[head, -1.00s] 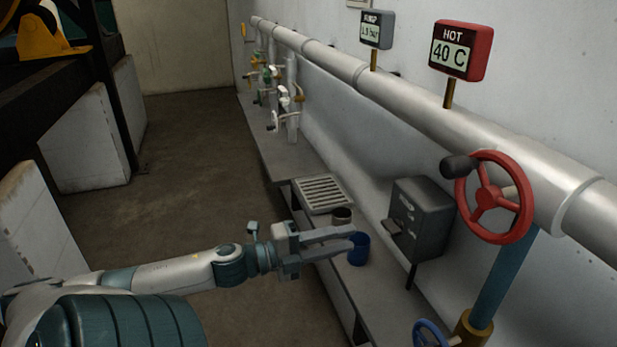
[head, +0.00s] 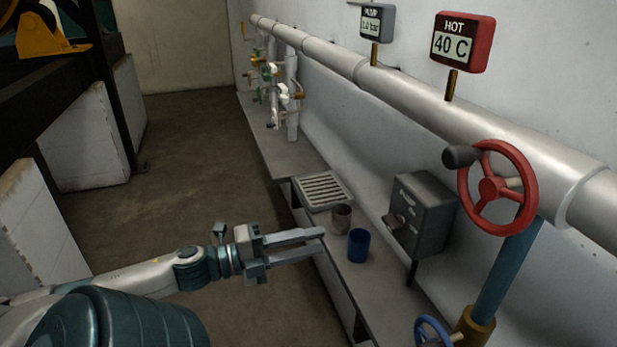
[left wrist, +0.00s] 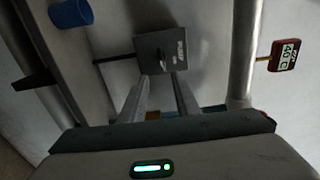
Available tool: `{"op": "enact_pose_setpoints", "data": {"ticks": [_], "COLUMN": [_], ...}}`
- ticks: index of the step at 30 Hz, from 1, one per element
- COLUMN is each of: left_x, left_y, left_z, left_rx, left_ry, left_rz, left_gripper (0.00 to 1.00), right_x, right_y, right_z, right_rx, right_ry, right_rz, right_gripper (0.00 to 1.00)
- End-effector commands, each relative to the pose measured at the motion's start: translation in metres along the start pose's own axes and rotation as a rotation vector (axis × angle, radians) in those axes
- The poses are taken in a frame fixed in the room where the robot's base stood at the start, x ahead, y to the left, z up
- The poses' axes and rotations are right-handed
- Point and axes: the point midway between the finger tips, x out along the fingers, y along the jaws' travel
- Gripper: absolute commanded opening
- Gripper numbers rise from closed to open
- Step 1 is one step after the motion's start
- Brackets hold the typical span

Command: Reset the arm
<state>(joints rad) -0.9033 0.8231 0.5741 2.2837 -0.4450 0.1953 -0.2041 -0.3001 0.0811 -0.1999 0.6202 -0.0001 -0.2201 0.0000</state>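My left gripper (head: 322,240) reaches in from the left over the shelf's front edge. Its two fingers are apart with nothing between them, and the left wrist view also shows the open, empty fingers (left wrist: 160,95). A blue cup (head: 358,246) stands upright on the shelf, just right of the fingertips and clear of them. The cup also shows at the top left of the left wrist view (left wrist: 71,13). My right gripper is in neither view.
A dark grey box (head: 424,215) and a red handwheel (head: 497,187) are to the right. Floor left of the shelf is clear.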

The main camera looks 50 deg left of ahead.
Motion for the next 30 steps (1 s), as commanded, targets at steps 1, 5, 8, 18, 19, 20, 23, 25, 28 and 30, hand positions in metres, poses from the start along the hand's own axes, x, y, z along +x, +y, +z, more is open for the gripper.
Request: {"op": "enact_pose_setpoints", "data": {"ticks": [1,5,8,18,19,20,23,25,28,30], "left_x": [0.0,0.0,0.0,-0.005,-0.006,-0.008,-0.018,-0.028,-0.047,-0.061], "left_y": [0.0,0.0,0.0,0.021,0.028,0.035,0.07,0.101,0.155,0.196], "left_z": [0.0,0.0,0.0,0.02,0.025,0.032,0.057,0.076,0.1,0.112], "left_rx": [0.0,0.0,0.0,-0.043,-0.057,-0.072,-0.141,-0.203,-0.3,-0.373], "left_ry": [0.0,0.0,0.0,-0.057,-0.074,-0.092,-0.175,-0.244,-0.351,-0.425], "left_rz": [0.0,0.0,0.0,0.018,0.023,0.029,0.055,0.078,0.117,0.146], "left_gripper": [0.29,0.29,0.29,0.29,0.29,0.29,0.29,0.29,0.29,0.29], "right_x": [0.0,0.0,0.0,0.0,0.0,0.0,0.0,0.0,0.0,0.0], "right_y": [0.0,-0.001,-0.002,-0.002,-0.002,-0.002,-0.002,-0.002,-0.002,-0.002], "right_z": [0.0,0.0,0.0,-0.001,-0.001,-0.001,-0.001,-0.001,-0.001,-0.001], "right_rx": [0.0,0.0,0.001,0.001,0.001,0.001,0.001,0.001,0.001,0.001], "right_ry": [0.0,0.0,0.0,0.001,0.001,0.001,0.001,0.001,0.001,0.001], "right_rz": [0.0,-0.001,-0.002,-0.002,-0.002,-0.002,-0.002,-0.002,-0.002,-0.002], "right_gripper": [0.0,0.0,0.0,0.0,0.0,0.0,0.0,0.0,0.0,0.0]}}
